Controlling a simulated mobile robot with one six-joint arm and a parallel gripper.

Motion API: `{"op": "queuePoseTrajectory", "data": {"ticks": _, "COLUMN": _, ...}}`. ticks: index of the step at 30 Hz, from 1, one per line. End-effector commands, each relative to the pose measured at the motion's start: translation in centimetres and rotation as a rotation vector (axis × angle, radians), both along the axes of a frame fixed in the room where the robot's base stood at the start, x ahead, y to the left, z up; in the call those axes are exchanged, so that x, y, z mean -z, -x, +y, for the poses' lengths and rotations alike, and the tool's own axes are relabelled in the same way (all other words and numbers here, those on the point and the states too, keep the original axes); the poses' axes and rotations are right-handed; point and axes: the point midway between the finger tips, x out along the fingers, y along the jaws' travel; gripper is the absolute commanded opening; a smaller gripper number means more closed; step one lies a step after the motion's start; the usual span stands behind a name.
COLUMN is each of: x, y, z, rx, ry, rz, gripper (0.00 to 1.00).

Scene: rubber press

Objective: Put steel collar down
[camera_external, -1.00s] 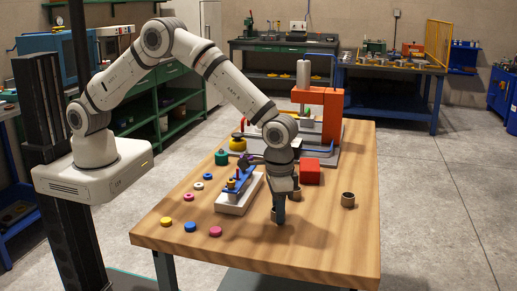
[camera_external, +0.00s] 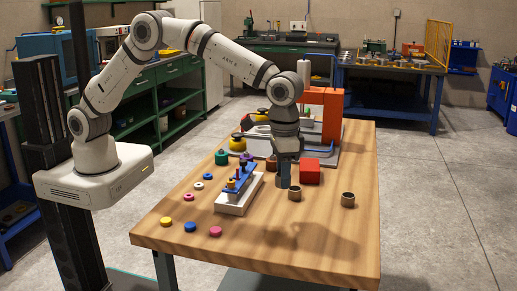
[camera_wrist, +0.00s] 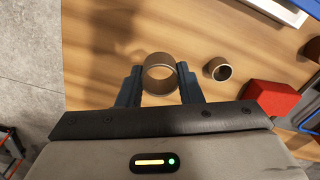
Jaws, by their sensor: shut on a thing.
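My gripper (camera_external: 284,182) points down over the wooden table. In the wrist view, its two dark fingers (camera_wrist: 160,88) are shut on a steel collar (camera_wrist: 160,73), a short open ring. It looks larger than the ring on the table, so it seems raised. In the external view I cannot make out the held collar at the fingers. A second collar (camera_external: 295,193) stands on the table just in front of my gripper; a similar one shows right of the fingers in the wrist view (camera_wrist: 218,69). A third collar (camera_external: 348,200) stands further right.
A red block (camera_external: 310,171) is right of my gripper. A white fixture with a blue top (camera_external: 239,191) stands to the left. Several coloured rings lie at the table's left. An orange press (camera_external: 332,112) stands behind. The table's front right (camera_external: 330,245) is clear.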

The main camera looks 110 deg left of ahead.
Motion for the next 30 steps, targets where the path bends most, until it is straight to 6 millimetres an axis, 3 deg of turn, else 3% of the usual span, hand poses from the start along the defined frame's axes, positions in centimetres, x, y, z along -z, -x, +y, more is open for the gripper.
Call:
{"op": "queuePoseTrajectory", "data": {"ticks": 6, "x": -0.4, "y": -4.0, "z": 0.0, "rx": 0.012, "ry": 0.0, "rz": -0.001, "gripper": 0.09}}
{"op": "queuePoseTrajectory", "data": {"ticks": 12, "x": -0.4, "y": -6.3, "z": 0.0, "rx": 0.021, "ry": 0.0, "rz": 0.0, "gripper": 0.09}}
{"op": "queuePoseTrajectory", "data": {"ticks": 16, "x": 0.2, "y": -6.9, "z": 0.1, "rx": 0.024, "ry": -0.001, "rz": 0.004, "gripper": 0.09}}
{"op": "queuePoseTrajectory", "data": {"ticks": 24, "x": 4.8, "y": -6.9, "z": 0.1, "rx": 0.025, "ry": -0.001, "rz": 0.004, "gripper": 0.09}}
{"op": "queuePoseTrajectory", "data": {"ticks": 30, "x": 6.4, "y": -6.9, "z": 0.0, "rx": 0.025, "ry": 0.0, "rz": 0.002, "gripper": 0.09}}
